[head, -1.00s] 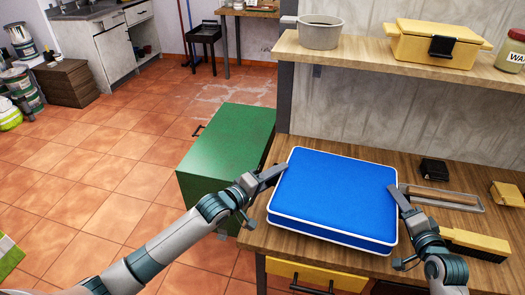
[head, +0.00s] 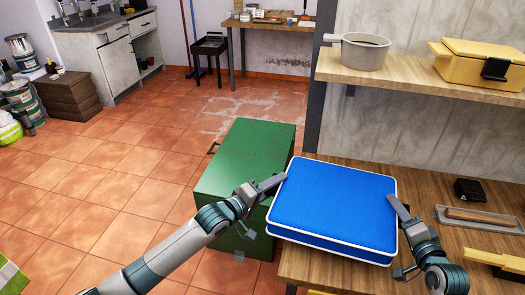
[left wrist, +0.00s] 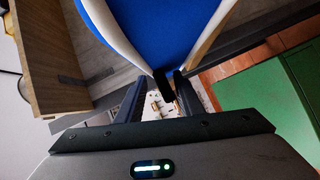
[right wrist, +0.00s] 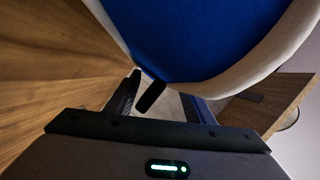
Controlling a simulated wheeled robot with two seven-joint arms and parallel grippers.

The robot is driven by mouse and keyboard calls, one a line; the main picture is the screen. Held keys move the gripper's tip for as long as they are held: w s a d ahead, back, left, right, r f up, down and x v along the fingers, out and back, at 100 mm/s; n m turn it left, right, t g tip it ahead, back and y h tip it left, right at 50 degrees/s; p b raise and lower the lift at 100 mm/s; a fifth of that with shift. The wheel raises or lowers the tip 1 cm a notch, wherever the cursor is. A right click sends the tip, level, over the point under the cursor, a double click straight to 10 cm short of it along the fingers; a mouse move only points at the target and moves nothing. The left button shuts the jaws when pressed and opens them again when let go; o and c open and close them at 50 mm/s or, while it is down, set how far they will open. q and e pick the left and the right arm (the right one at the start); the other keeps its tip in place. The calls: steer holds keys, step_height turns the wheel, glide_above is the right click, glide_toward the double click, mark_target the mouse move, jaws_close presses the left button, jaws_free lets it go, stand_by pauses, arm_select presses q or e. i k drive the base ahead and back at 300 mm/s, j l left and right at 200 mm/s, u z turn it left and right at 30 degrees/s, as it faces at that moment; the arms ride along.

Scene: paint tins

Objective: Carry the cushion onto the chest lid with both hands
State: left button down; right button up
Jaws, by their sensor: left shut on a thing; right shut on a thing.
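A blue cushion (head: 335,205) with white piping is held level between my two grippers, over the left part of the wooden workbench; its left end overhangs the bench edge. My left gripper (head: 279,181) is shut on its left side. My right gripper (head: 395,205) is shut on its right side. The cushion also fills the upper part of the left wrist view (left wrist: 150,25) and the right wrist view (right wrist: 200,35). The green chest (head: 250,155) stands on the floor just left of the bench, its lid closed and bare. The cushion hides the chest's right front part.
The workbench (head: 430,190) carries a black block (head: 468,189), a float tool (head: 480,218) and a yellow-handled brush (head: 500,262). A shelf (head: 400,82) above holds a grey pot (head: 356,51) and a yellow box (head: 485,65). The tiled floor (head: 120,190) left of the chest is free.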

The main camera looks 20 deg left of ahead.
mark_target(252, 153)
steer(key=i+j+z, duration=0.1)
steer(key=j, duration=1.05)
steer(key=i+j, duration=0.1)
steer(key=j, duration=0.3)
steer(key=i+j, duration=0.1)
steer(key=j, duration=0.3)
steer(key=i+j+z, duration=0.1)
steer(key=j, duration=0.3)
steer(key=i+j+z, duration=0.1)
steer(key=i+j, duration=0.7)
steer(key=i, duration=0.15)
steer(key=i+j, duration=0.1)
steer(key=i, duration=0.2)
